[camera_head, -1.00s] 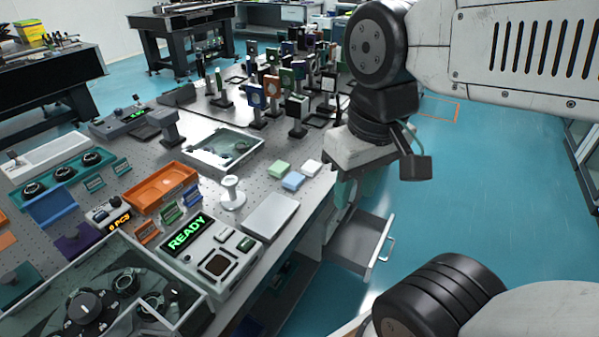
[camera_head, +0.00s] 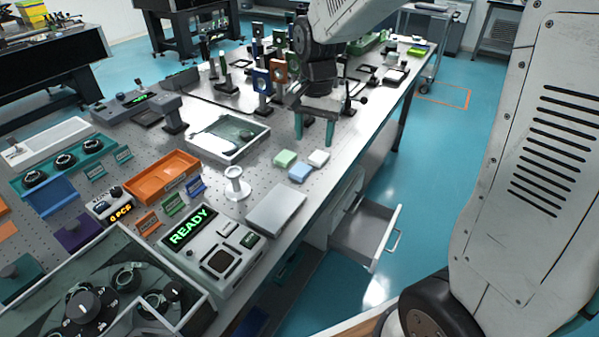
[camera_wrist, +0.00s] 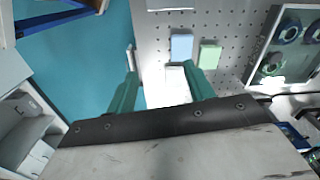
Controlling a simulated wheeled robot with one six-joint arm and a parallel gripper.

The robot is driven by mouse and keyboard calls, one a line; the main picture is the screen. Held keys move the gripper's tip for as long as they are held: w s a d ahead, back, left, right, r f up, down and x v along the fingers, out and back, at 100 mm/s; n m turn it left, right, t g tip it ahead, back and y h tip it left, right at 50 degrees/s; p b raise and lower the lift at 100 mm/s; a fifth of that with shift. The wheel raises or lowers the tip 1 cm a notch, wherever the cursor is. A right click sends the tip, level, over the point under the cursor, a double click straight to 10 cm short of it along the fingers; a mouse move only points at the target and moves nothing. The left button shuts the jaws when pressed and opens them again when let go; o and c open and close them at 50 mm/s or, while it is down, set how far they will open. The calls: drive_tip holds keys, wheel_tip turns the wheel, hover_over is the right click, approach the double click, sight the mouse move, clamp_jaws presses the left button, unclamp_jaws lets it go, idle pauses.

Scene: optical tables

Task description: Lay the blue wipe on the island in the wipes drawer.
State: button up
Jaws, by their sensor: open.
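The blue wipe (camera_head: 299,173) lies flat on the island's tabletop (camera_head: 330,185), between a green wipe (camera_head: 285,158) and a white wipe (camera_head: 319,158). In the wrist view the blue wipe (camera_wrist: 181,47) is beyond the fingertips, beside the green wipe (camera_wrist: 210,56). My gripper (camera_head: 314,138) is open and empty, its green fingers pointing down over the tabletop just behind the wipes. It also shows in the wrist view (camera_wrist: 160,72). A drawer (camera_head: 362,232) stands pulled out from the island's right side; the visible part of its floor looks bare.
A flat grey plate (camera_head: 276,208) and a white spool-shaped post (camera_head: 236,183) stand in front of the wipes. A shallow clear-topped tray (camera_head: 228,138) is to their left. Several optic mounts (camera_head: 262,85) crowd the table behind. Blue floor (camera_head: 450,130) is open on the right.

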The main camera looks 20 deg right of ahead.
drive_tip(key=m, duration=0.2)
approach(300, 169)
drive_tip(key=shift+s+d+f, duration=0.15)
drive_tip(key=shift+s+d, duration=0.05)
drive_tip(key=shift+d, duration=0.15)
drive_tip(key=shift+w+f, duration=0.15)
drive_tip(key=shift+f, duration=0.2)
drive_tip(key=f, duration=0.7)
drive_tip(key=shift+a+f, duration=0.25)
drive_tip(key=shift+a, duration=0.1)
drive_tip(key=c, duration=0.8)
drive_tip(key=shift+r, duration=0.15)
